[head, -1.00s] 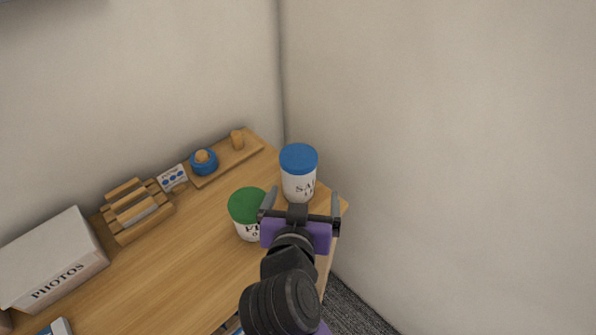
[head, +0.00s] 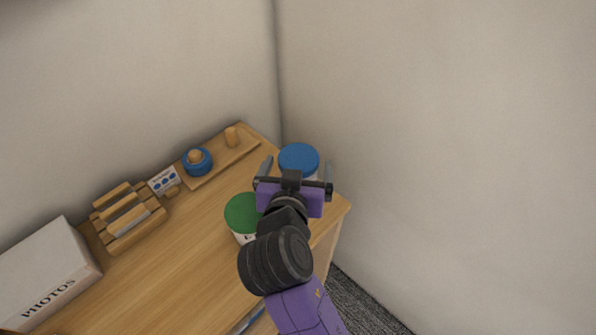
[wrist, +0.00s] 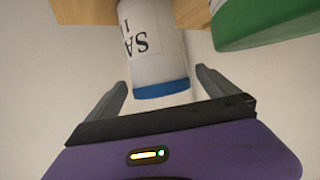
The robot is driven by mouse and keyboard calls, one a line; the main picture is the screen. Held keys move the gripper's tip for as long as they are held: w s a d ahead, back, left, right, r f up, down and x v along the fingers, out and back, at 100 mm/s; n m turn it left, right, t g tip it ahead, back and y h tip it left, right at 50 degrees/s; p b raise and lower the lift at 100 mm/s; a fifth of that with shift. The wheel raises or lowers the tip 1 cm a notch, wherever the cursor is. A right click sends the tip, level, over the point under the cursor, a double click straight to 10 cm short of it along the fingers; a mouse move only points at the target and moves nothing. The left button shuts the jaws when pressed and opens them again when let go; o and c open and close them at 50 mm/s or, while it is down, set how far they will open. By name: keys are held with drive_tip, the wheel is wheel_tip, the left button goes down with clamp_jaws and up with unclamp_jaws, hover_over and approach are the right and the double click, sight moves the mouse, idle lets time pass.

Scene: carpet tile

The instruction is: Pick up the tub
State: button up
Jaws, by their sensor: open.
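A white tub with a blue lid (head: 299,158) stands near the right corner of the wooden desk, its lower part hidden behind my gripper in the head view. In the wrist view the white tub (wrist: 152,50) shows label letters and its blue lid edge, between my two fingers and ahead of them. A second tub with a green lid (head: 243,212) stands left of my gripper; its green lid also shows in the wrist view (wrist: 265,22). My gripper (head: 297,168) is open, its fingers on either side of the blue-lidded tub, with no visible contact.
The wooden desk (head: 165,262) meets walls behind and at right. A slatted wooden rack (head: 128,218), a small card (head: 163,181), a blue round item (head: 197,161) on a wooden board (head: 225,163) and a PHOTOS box (head: 42,275) line the back. The desk's middle is clear.

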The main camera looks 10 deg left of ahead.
drive_tip(key=shift+p+x, duration=0.65)
drive_tip(key=shift+x, duration=2)
drive_tip(key=shift+s+f, duration=0.1)
drive_tip(key=c, duration=2.1)
clamp_jaws()
